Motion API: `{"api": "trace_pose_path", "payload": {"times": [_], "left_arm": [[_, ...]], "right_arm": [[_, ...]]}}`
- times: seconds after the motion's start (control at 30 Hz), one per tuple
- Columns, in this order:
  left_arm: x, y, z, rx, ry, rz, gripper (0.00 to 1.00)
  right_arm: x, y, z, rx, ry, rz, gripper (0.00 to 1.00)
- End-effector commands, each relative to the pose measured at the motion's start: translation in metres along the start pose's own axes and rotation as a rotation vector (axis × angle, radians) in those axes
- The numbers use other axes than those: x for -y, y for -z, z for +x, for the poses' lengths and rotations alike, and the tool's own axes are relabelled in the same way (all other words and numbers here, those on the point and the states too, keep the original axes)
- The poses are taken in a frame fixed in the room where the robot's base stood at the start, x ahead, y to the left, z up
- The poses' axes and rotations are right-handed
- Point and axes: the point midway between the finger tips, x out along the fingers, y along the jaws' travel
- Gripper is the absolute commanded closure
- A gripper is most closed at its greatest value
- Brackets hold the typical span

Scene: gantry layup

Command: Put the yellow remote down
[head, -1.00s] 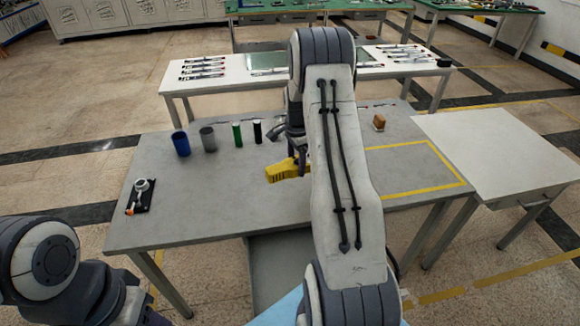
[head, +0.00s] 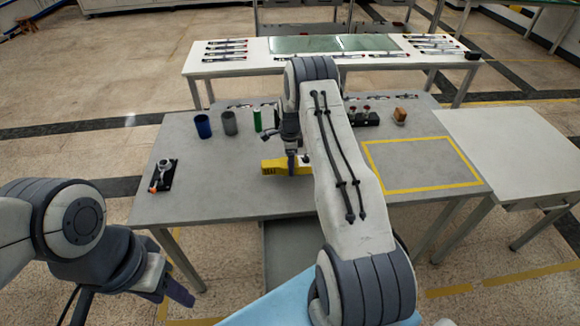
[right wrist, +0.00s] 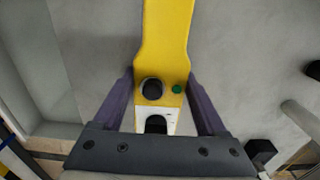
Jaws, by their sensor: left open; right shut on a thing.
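The yellow remote (head: 271,167) is at the middle of the grey table (head: 230,195), in the head view. My right gripper (head: 296,163) is shut on it, and my right arm hides part of it. In the right wrist view the yellow remote (right wrist: 167,35) lies between the two purple fingers of my right gripper (right wrist: 163,85), with a dark round knob, a green button and a white end showing. I cannot tell whether it touches the table top. My left gripper (head: 168,292) is open and empty, low in front of the table's left side.
A blue cup (head: 203,126), a grey cup (head: 230,122) and a green cylinder (head: 257,120) stand at the back left. A black device (head: 163,176) lies at the left. A brown block (head: 400,115) is at the back right. A yellow-outlined area (head: 420,165) on the right is empty.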

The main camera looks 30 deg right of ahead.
Motion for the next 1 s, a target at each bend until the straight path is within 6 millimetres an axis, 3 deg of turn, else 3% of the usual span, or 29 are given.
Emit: {"api": "trace_pose_path", "payload": {"times": [0.2,0.6,0.63,0.7,1.0], "left_arm": [[-0.001,0.001,-0.014,0.000,0.000,-0.001,0.50],[-0.001,0.000,-0.008,0.000,0.000,-0.001,0.50],[-0.001,0.000,-0.008,0.000,0.000,-0.001,0.50],[-0.001,0.001,-0.009,0.000,0.000,0.000,0.50],[-0.001,0.001,-0.013,0.000,0.000,-0.001,0.50]], "right_arm": [[0.000,0.001,0.027,0.000,-0.001,0.000,1.00],[0.000,0.001,0.034,0.000,0.000,0.000,1.00],[-0.001,0.001,0.035,0.000,-0.001,0.000,0.22],[-0.001,0.001,0.033,0.000,-0.001,0.000,0.00],[-0.001,0.001,0.029,0.000,-0.001,0.000,0.00]]}}
